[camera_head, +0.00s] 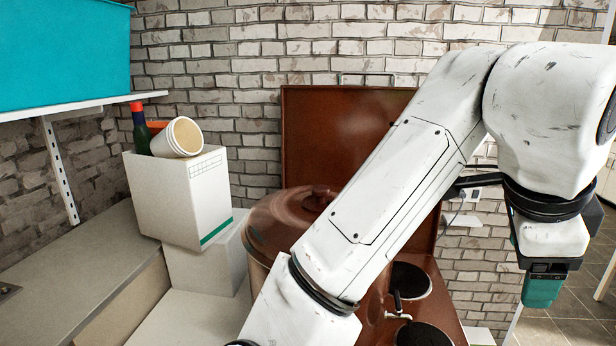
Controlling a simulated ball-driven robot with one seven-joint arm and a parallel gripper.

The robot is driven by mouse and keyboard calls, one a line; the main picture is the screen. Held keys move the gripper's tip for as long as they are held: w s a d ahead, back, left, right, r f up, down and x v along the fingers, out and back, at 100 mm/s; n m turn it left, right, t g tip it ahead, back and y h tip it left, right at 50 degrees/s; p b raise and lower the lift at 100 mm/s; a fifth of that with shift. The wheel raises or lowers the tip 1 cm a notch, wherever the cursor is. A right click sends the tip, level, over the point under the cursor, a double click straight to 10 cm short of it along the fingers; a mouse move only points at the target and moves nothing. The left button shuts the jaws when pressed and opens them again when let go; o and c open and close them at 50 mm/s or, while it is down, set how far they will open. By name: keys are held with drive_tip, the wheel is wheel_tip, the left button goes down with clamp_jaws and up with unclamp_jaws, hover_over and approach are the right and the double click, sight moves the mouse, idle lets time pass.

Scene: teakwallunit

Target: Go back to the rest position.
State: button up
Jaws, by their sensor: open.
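My white arm crosses the right half of the view, bent at the elbow near the top right, with its wrist hanging down. My gripper (543,288) is at the far right, pointing down, with a black mount and a teal end piece. It is open, and no object shows in it. The gap between its fingers is not clearly visible from this angle. It hangs apart from the furniture, in front of the tiled floor (580,328).
A brown stove (445,285) with black burners and a large brown pot (285,225) stand behind my arm. At left, a white box (180,195) holds a bottle (140,130) and a tilted cup (179,137). A teal bin (60,50) sits on a wall shelf (80,108).

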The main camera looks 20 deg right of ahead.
drive_tip(key=w+d+f+n+t+h, duration=0.1)
drive_tip(key=w+d+f+n+h, duration=0.15)
drive_tip(key=f+n, duration=0.25)
drive_tip(key=w+d+f+n+t+h, duration=0.1)
drive_tip(key=w+d+f+n, duration=0.15)
drive_tip(key=f+n, duration=0.3)
wheel_tip(320, 180, down, 13)
drive_tip(key=a+n+t+y, duration=0.1)
drive_tip(key=a+n+y, duration=0.1)
drive_tip(key=n, duration=0.5)
drive_tip(key=s+a+f+n+g+y, duration=0.1)
drive_tip(key=s+a+f+n+y, duration=0.1)
drive_tip(key=f, duration=0.5)
drive_tip(key=s+a+f+n+g+y, duration=0.1)
drive_tip(key=s+a+f+n+y, duration=0.1)
drive_tip(key=s+a+f+n, duration=0.2)
drive_tip(key=s+a+f+n+g+y, duration=0.1)
drive_tip(key=s+a+f+n+y, duration=0.1)
drive_tip(key=s+a+f, duration=0.5)
drive_tip(key=s+f+n+b, duration=0.1)
drive_tip(key=s+f, duration=0.2)
drive_tip(key=f, duration=0.2)
drive_tip(key=shift+a+y, duration=0.2)
drive_tip(key=shift+y, duration=0.15)
